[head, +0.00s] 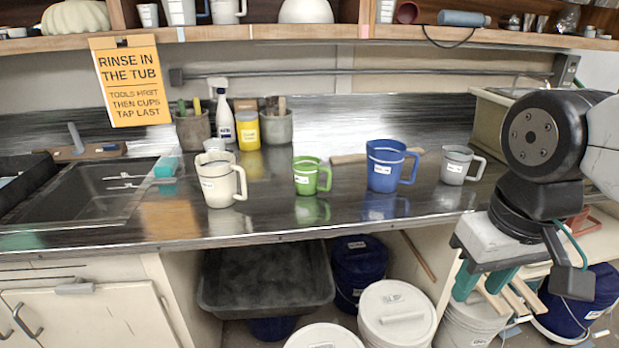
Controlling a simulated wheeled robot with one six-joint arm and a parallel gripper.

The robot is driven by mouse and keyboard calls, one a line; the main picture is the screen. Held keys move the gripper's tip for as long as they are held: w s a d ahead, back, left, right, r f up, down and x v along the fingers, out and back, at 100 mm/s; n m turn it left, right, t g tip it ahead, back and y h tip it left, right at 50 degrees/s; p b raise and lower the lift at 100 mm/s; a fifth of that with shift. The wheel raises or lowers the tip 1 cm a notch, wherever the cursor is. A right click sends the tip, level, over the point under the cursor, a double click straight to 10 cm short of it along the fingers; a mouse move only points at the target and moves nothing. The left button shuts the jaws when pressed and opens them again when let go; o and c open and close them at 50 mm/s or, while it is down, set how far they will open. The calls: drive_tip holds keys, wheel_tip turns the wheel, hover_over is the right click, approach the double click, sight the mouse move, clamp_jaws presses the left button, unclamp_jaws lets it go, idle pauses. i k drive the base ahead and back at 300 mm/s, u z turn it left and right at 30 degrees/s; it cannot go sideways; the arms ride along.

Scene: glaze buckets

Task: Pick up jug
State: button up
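Several jugs stand upright on the dark metal counter (270,225). A cream jug (217,191) with a white label is on the left, its handle to the right. A small green jug (306,175) is in the middle. A larger blue jug (383,166) stands right of it, and a grey jug (454,165) is further right. My gripper (484,281) hangs at the lower right, in front of and below the counter edge, apart from all the jugs. Its two teal fingers are spread, with no jug between them.
A sink (95,190) is at the left. Pots of tools, a spray bottle (224,120) and a yellow container (247,131) stand behind the cream jug. A rolling pin (350,158) lies behind the blue jug. Lidded buckets (397,312) and a dark tub (265,280) are below.

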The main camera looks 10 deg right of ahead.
sight(215, 170)
drive_tip(key=k, duration=0.55)
drive_tip(key=z, duration=0.1)
drive_tip(key=i, duration=1)
drive_tip(key=u, duration=0.85)
